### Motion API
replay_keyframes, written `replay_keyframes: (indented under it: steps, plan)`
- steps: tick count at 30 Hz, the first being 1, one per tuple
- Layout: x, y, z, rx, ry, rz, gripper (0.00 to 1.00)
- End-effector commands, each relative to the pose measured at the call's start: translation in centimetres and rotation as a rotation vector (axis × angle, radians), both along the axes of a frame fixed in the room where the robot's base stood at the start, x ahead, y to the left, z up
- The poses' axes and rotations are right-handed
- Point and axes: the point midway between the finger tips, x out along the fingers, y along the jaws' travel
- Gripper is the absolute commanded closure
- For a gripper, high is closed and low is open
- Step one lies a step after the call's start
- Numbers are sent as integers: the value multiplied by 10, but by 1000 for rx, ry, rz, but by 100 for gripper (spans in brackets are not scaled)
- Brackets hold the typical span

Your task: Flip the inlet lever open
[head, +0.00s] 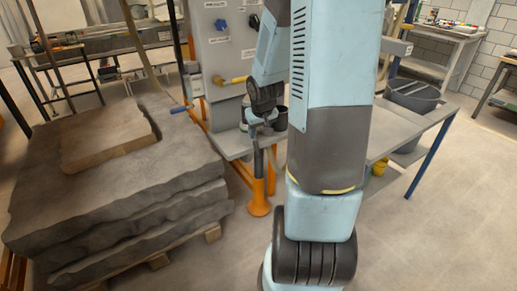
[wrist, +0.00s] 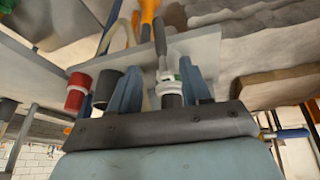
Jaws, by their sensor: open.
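My gripper (wrist: 160,75) is open, its two blue fingers spread in the wrist view. A grey upright pipe with a white and green fitting (wrist: 168,88) shows between or just beyond them; I cannot tell whether they touch it. In the head view my gripper (head: 262,120) hangs in front of the panel stand. A blue-handled lever (head: 181,109) sticks out to its left, near the stone slab, and shows at the right of the wrist view (wrist: 291,133). A yellow handle (head: 235,80) sticks out from the panel. No label tells me which is the inlet lever.
The grey panel (head: 222,50) carries small blue and black knobs. Layered stone slabs (head: 120,200) fill the left. A grey bench (head: 400,130) with a dark bucket (head: 413,95) stands right. Floor at right is clear.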

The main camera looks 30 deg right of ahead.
Motion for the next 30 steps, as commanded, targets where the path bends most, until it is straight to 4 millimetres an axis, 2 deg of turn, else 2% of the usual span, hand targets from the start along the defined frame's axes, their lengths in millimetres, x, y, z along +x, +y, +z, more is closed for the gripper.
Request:
replay_keyframes:
  steps: [17, 30]
  plan:
    - [17, -5, -41, 0, 2, 2, 53]
    - [35, -11, -89, 1, 3, 1, 53]
